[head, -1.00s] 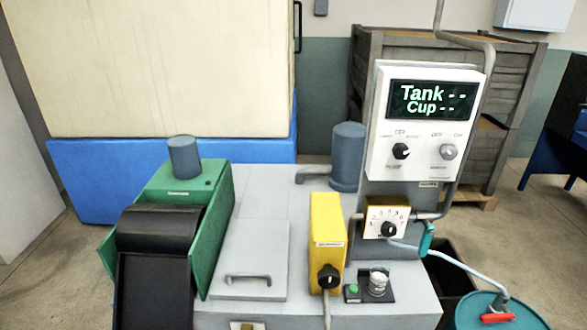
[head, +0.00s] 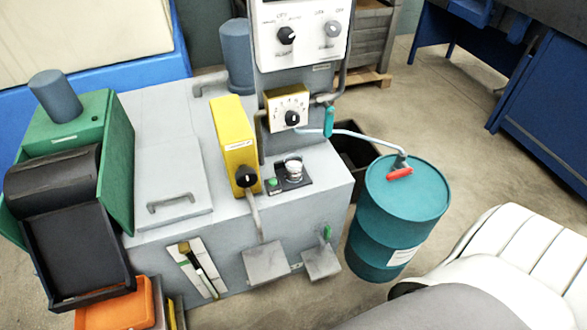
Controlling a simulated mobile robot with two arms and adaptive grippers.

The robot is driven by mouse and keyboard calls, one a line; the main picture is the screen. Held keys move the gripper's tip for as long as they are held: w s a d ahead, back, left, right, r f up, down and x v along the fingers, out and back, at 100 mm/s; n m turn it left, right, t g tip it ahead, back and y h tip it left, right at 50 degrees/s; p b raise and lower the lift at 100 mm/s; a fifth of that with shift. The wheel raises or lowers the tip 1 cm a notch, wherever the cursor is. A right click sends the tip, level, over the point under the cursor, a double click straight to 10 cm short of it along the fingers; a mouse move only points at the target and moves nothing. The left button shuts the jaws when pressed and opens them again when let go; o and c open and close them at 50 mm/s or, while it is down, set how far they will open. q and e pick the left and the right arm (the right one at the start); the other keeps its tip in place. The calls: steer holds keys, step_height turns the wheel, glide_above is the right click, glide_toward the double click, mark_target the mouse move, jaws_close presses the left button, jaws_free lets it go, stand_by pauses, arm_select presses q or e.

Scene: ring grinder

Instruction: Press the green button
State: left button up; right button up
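The small green button (head: 273,183) sits on a black panel (head: 304,184) on top of the grey machine, in the head view. A larger whitish knob (head: 293,170) stands just to its right on the same panel. A yellow box (head: 233,140) with a black rotary knob (head: 246,177) stands close on its left. Nothing covers the button. Neither gripper is in view. A white and grey part of my own arm fills the lower right corner, well away from the button.
A teal drum (head: 398,215) with a red handle (head: 400,173) stands right of the machine, joined by a pale hose. A green grinder unit (head: 118,155) is at the left, an orange bin (head: 118,308) below it. Two grey plates (head: 267,262) jut from the machine's front.

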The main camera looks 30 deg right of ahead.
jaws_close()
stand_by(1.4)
